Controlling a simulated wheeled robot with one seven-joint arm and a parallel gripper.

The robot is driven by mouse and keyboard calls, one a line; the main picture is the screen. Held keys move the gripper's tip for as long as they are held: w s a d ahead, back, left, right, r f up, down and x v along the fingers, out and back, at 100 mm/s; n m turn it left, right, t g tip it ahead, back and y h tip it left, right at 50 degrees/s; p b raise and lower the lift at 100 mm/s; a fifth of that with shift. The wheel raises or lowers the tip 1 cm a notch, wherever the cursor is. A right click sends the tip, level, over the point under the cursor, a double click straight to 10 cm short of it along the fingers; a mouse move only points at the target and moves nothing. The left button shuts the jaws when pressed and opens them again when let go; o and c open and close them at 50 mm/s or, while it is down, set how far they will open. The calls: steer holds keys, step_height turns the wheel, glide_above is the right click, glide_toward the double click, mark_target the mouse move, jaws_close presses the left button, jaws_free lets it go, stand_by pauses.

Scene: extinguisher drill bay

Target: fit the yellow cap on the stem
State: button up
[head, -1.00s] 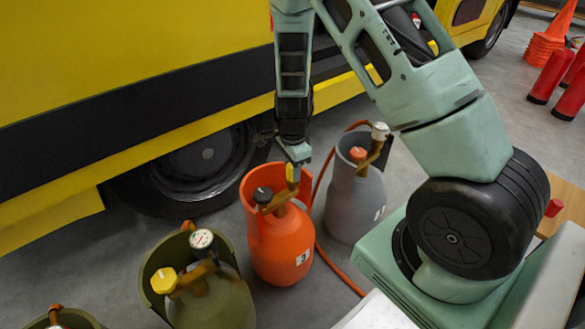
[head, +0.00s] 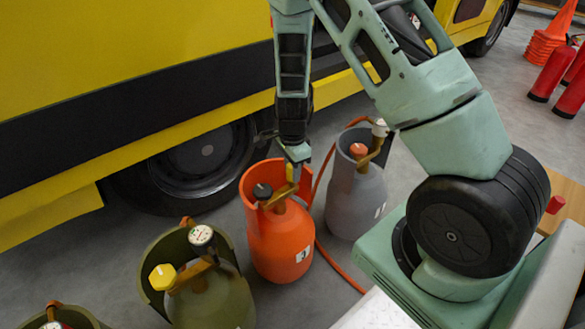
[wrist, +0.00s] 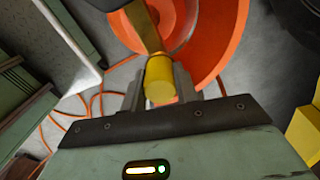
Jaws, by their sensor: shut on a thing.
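My gripper (head: 297,160) points down over the right side of the orange gas bottle (head: 280,243). It is shut on the yellow cap (wrist: 160,80), which sits between the two fingers in the wrist view. In the head view the cap (head: 291,173) is small and partly hidden by the fingers. The bottle's brass stem (wrist: 143,25) runs up to the cap in the wrist view, and its outer end is hidden there. I cannot tell whether the cap is on the stem or just in front of it. A black knob (head: 262,191) tops the bottle's valve.
A grey bottle (head: 355,205) with an orange hose stands close on the right. An olive bottle (head: 210,300) with a gauge and yellow knob stands front left. The orange collar (wrist: 222,45) curves close around the stem. A yellow truck (head: 130,60) is behind.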

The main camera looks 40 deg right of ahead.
steer(key=o, duration=1.1)
steer(key=shift+c, duration=0.2)
step_height(320, 180, up, 17)
steer(key=p, duration=0.7)
steer(key=shift+r, duration=0.2)
